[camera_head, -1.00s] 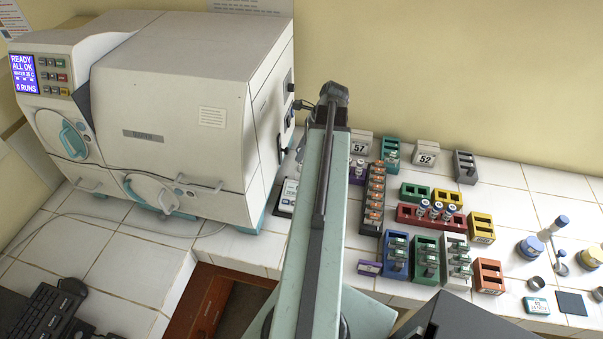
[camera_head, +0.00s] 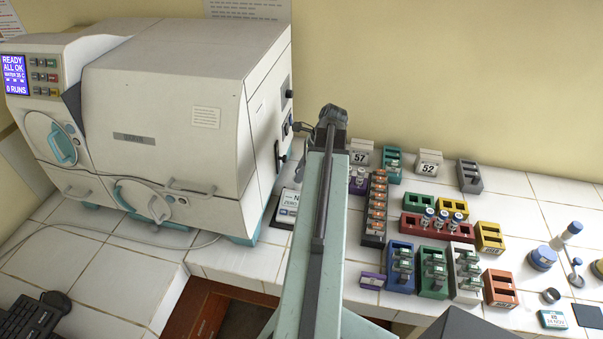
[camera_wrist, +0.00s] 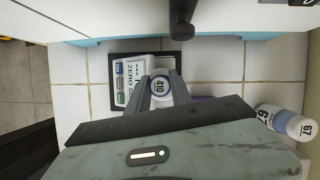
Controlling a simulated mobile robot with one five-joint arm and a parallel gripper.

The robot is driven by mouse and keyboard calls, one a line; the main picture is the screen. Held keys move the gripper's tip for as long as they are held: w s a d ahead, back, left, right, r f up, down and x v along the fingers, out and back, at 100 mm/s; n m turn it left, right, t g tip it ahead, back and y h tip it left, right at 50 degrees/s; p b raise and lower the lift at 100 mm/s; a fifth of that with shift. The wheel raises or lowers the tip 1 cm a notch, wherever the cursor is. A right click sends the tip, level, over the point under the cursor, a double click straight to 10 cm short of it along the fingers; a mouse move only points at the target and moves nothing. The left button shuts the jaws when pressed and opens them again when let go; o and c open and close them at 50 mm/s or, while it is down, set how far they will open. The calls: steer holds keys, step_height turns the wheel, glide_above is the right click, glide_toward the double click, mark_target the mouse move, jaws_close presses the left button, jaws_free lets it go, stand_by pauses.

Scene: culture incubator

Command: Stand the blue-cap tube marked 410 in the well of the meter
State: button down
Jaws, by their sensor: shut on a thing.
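The tube marked 410 (camera_wrist: 161,86) shows end-on in the wrist view, its round cap white with a blue ring. My gripper (camera_wrist: 160,92) is shut on it, one finger on each side. The meter (camera_wrist: 134,78), a pale box with printed lettering on a dark base, lies below and around the tube in that view. The fingers and tube cover part of it, so I cannot see the well or tell whether the tube is in it. In the head view the meter (camera_head: 287,207) sits beside the incubator, partly behind my arm. My gripper is hidden there.
The large white incubator (camera_head: 170,120) stands close left of the meter. A tube marked 67 (camera_wrist: 287,122) is at the right of the wrist view. Coloured racks, including a red one (camera_head: 405,229), fill the bench to the right. A dark bar (camera_wrist: 182,30) juts in above the meter.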

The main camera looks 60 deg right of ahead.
steer(key=shift+s+a+f+b, duration=0.3)
steer(key=shift+s+f, duration=0.05)
steer(key=shift+f, duration=0.05)
steer(key=c, duration=1.1)
jaws_free()
steer(key=shift+c, duration=0.2)
steer(key=shift+w+d+r+p, duration=0.1)
steer(key=shift+w+r+p, duration=0.1)
steer(key=shift+r+p, duration=0.45)
steer(key=p+v, duration=1.1)
steer(key=shift+d+r, duration=0.3)
steer(key=shift+r, duration=0.1)
